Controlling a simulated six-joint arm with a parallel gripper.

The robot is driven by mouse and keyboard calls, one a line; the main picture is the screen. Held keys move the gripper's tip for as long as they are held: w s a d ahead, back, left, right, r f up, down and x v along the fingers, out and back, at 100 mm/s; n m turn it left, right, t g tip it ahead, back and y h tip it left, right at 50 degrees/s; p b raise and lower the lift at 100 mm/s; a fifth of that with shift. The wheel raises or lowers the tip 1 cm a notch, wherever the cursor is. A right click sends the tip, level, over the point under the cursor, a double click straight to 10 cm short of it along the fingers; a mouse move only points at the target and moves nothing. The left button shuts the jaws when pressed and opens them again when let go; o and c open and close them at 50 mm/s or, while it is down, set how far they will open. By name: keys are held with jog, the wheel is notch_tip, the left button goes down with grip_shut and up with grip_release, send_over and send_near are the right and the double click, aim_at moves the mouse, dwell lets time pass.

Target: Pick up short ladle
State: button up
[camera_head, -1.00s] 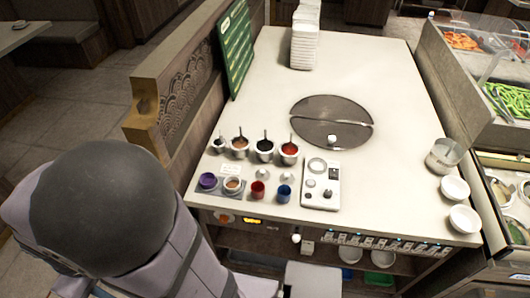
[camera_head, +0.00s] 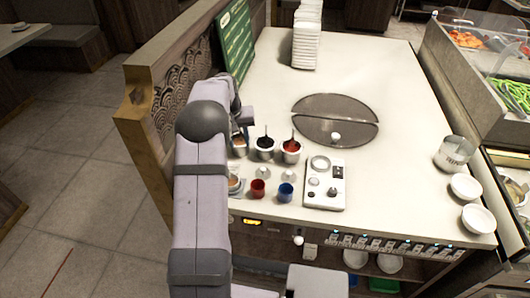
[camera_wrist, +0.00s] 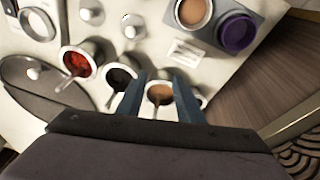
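Several sauce wells stand in a row, each with a ladle. In the wrist view they are a red-sauce well (camera_wrist: 80,60), a black-sauce well (camera_wrist: 120,78) and a brown-sauce well (camera_wrist: 159,94). A ladle handle stands up from the red (camera_head: 292,136), black (camera_head: 265,135) and brown (camera_wrist: 155,109) sauces. I cannot tell for certain which is the short ladle. My gripper (camera_wrist: 161,76) is open, pointing down over the row, its fingers on either side of the brown well in the wrist view. Another well at the row's end is mostly hidden behind a finger.
A wooden partition (camera_head: 150,110) with a green board (camera_head: 235,45) borders the left side.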

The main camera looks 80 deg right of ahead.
aim_at(266, 130)
jog(key=s+d+m, duration=0.1)
jog(key=s+d, duration=0.1)
jog(key=s+d+r+h, duration=0.1)
jog(key=s+d, duration=0.2)
jog(key=s+d+r+m, duration=0.1)
jog(key=s+d, duration=0.1)
jog(key=d, duration=0.1)
jog(key=shift+s+r+m+h, duration=0.15)
jog(key=shift+s+m+h, duration=0.15)
jog(key=shift+h, duration=0.1)
jog(key=shift+w+p+x, duration=0.2)
jog(key=shift+p+x, duration=1.7)
jog(key=shift+x, duration=1.75)
jog(key=shift+a, duration=0.1)
grip_shut()
